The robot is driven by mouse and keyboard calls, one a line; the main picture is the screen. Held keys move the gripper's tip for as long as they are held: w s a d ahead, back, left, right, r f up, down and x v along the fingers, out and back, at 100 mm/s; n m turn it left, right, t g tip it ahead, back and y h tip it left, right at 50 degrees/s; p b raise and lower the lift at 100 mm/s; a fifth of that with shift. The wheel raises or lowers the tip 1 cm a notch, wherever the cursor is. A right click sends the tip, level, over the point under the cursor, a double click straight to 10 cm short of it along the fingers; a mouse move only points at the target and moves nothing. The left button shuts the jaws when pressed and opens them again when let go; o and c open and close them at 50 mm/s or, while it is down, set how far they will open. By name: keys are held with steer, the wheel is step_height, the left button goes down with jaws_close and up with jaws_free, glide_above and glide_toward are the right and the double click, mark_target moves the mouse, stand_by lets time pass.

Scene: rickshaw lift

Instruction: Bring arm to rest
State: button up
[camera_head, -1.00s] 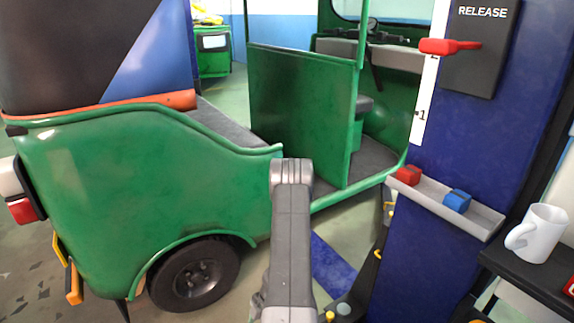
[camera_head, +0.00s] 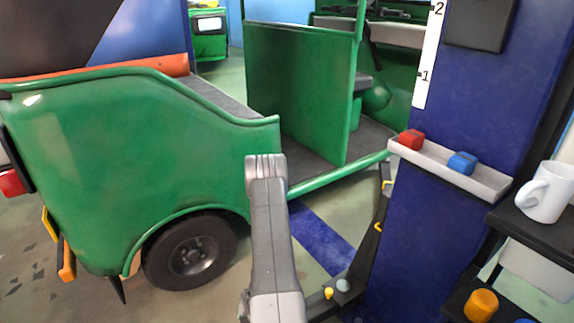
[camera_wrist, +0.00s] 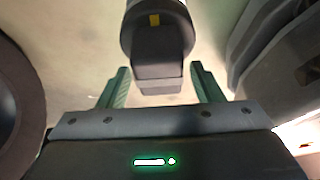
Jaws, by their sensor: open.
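My arm (camera_head: 270,230), a grey link, stands upright at the lower middle of the head view, in front of the green rickshaw (camera_head: 100,170). My gripper (camera_wrist: 160,66) shows only in the wrist view, its two green fingers spread apart. A dark rounded part with a yellow mark shows beyond and between the fingers; I cannot tell whether it is part of my own body. No held object shows between the fingers. The gripper's place in the head view is hidden or out of frame.
A white mug (camera_head: 547,192) sits on a dark shelf at far right. The rickshaw's wheel (camera_head: 190,252) is left of my arm.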

steer(key=shift+r, duration=0.1)
steer(key=p+v, duration=0.8)
steer(key=v, duration=0.4)
steer(key=b+x, duration=0.8)
steer(key=x, duration=0.4)
steer(key=shift+f, duration=0.25)
step_height(320, 180, up, 12)
steer(key=p, duration=0.7)
steer(key=w+d+r+m+t+p, duration=0.2)
steer(key=w+d+r+m+p, duration=0.3)
steer(key=r, duration=0.3)
steer(key=w+d+r+m+t+p, duration=0.2)
steer(key=w+d+r+m+p, duration=0.15)
steer(key=w+r+m, duration=0.35)
steer(key=d+r+m+t+h+p, duration=0.1)
steer(key=d+r+m+p, duration=0.3)
steer(key=r, duration=0.6)
steer(key=d+r+m+t+h+p, duration=0.1)
steer(key=d+r+m+p, duration=0.4)
steer(key=r, duration=0.5)
steer(key=shift+s+d+r+m+t+h+p, duration=0.35)
steer(key=shift+d+m+h, duration=0.55)
steer(key=shift+d+m, duration=0.65)
steer(key=shift+d+f, duration=0.1)
steer(key=shift+d, duration=0.05)
